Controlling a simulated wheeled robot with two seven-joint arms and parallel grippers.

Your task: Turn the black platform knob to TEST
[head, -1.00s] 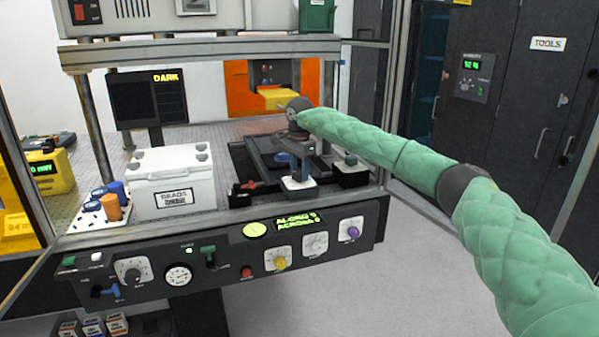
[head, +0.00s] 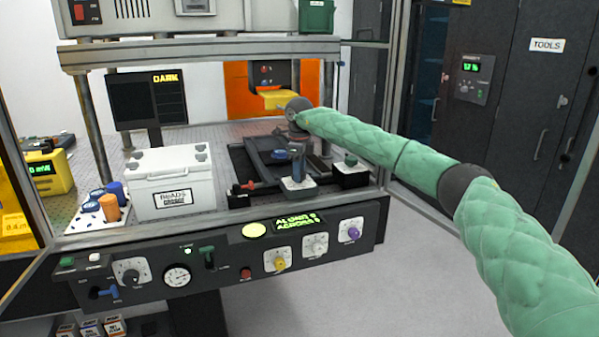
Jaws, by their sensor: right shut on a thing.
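My right gripper (head: 298,174) comes down from the green-sleeved arm at the right and points downward over a small white square plate (head: 304,187). This plate sits at the front right of the dark platform (head: 238,163) inside the machine. The gripper is shut on the black platform knob on that plate; the fingers hide most or all of the knob. Its pointer and any TEST mark cannot be read here. My left gripper is not in view.
The control panel (head: 220,285) runs along the front. Metal posts frame the opening.

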